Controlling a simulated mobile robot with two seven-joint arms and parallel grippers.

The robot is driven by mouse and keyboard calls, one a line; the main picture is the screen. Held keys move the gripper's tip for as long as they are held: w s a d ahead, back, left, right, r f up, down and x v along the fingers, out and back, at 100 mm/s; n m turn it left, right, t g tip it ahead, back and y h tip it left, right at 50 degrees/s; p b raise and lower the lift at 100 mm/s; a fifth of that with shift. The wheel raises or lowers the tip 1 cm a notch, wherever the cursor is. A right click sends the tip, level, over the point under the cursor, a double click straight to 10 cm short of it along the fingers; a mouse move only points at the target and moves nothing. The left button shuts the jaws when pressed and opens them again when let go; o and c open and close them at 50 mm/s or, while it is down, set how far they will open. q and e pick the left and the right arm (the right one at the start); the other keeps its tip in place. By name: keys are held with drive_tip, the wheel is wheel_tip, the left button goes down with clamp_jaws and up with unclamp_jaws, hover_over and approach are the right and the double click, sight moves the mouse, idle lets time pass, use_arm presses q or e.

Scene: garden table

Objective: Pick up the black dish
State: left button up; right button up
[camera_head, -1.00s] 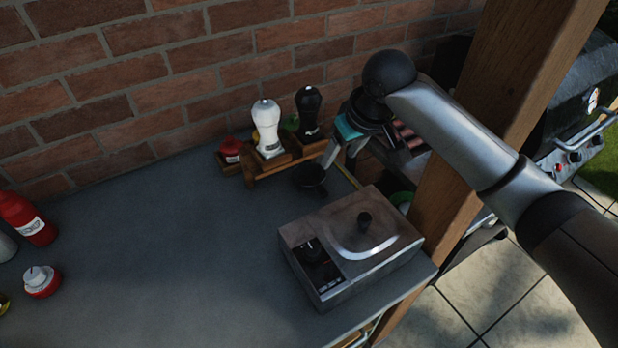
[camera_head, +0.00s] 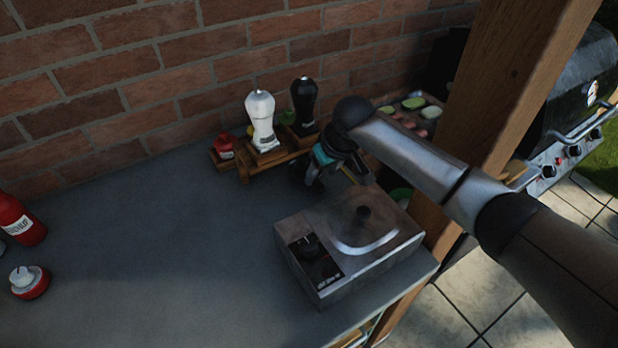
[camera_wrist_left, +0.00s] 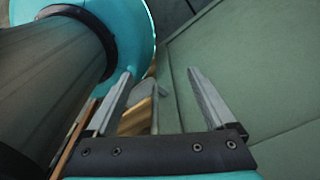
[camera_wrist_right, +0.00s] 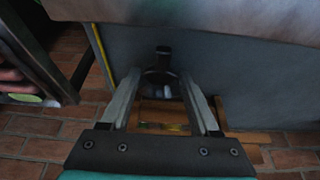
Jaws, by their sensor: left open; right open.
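The black dish (camera_wrist_right: 158,74) is small and round with a short handle. In the right wrist view it lies on the grey tabletop, between my right gripper's fingertips as seen from there; I cannot tell whether they touch it. In the head view my right gripper (camera_head: 313,180) points down at the table in front of the wooden rack and largely hides the dish. The right fingers (camera_wrist_right: 160,80) are open. My left gripper (camera_wrist_left: 160,74) is open and empty in the left wrist view, away from the dish, and does not show in the head view.
A wooden rack (camera_head: 243,172) with a white mill (camera_head: 262,122) and a black mill (camera_head: 304,104) stands by the brick wall. A grey cooker box (camera_head: 350,240) sits close in front. A wooden post (camera_head: 510,90) rises at right. The table's left middle (camera_head: 150,240) is clear.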

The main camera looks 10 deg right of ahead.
sight(316, 182)
drive_tip(key=shift+b+x, duration=0.3)
drive_tip(key=shift+x, duration=1.4)
drive_tip(key=shift+s+a, duration=0.1)
drive_tip(key=shift+c, duration=0.3)
clamp_jaws()
